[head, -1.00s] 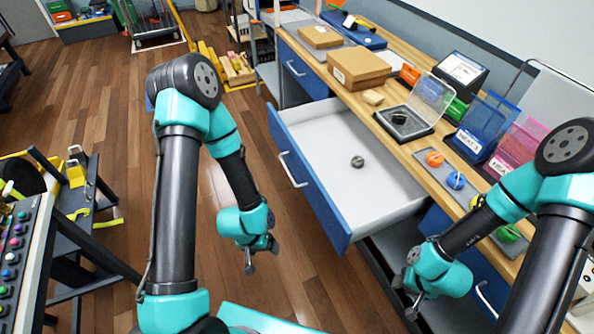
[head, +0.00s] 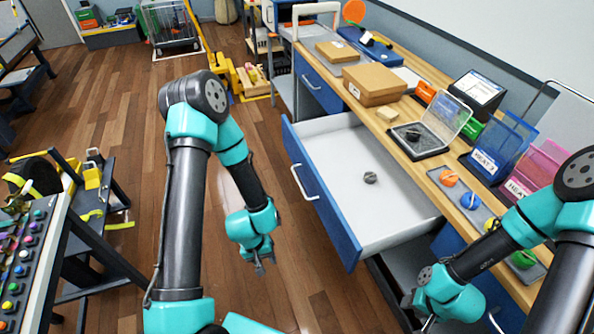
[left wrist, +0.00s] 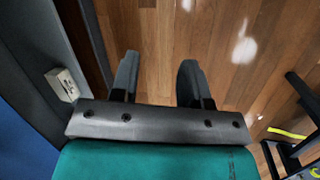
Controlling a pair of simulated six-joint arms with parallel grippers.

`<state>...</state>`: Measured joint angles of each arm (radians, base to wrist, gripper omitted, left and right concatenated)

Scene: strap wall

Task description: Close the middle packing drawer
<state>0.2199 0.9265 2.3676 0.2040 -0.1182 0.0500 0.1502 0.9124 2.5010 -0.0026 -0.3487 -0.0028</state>
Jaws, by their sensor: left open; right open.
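The middle packing drawer (head: 335,158) is pulled well out from under the wooden bench, with a blue front, a silver handle (head: 303,183) and a white inside. A small dark grey coiled item (head: 370,178) lies on its floor. My left gripper (head: 262,266) is open and empty, over the floor to the left of the drawer front, apart from it. In the left wrist view its two fingers (left wrist: 158,80) are spread above the wooden floor. My right gripper (head: 418,312) is open and empty, low at the right of the drawer, partly hidden by its wrist.
Another blue drawer (head: 318,82) with a silver handle sits farther back. The bench top (head: 400,135) carries cardboard boxes (head: 374,85), a clear-lidded case (head: 420,140), blue and pink bins and coloured coils.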

